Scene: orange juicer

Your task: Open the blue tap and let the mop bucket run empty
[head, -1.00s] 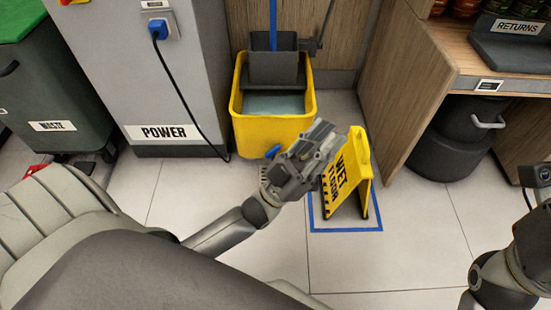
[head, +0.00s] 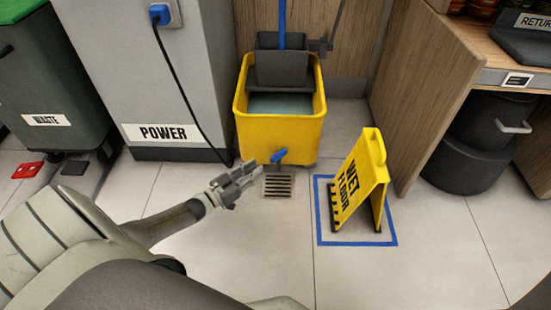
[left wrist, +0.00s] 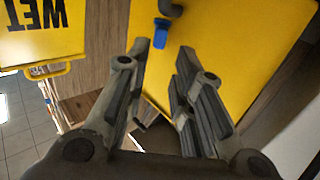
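The yellow mop bucket (head: 257,134) stands against the wooden panel, with grey-blue water (head: 283,104) inside. The blue tap (head: 279,155) is low on its front. My left gripper (head: 252,175) is just left of the tap and lower in the picture, apart from it. In the left wrist view the fingers (left wrist: 163,58) are spread and empty, with the blue tap (left wrist: 161,33) ahead of them, hanging below a grey spout on the yellow wall (left wrist: 225,45). No flow from the tap shows. My right gripper is not in view.
A floor drain grate (head: 278,186) lies below the tap. A yellow wet-floor sign (head: 361,184) stands on a blue-taped square to the right. A grey power cabinet (head: 150,80) with a hanging cable is at left. Tiles in front are clear.

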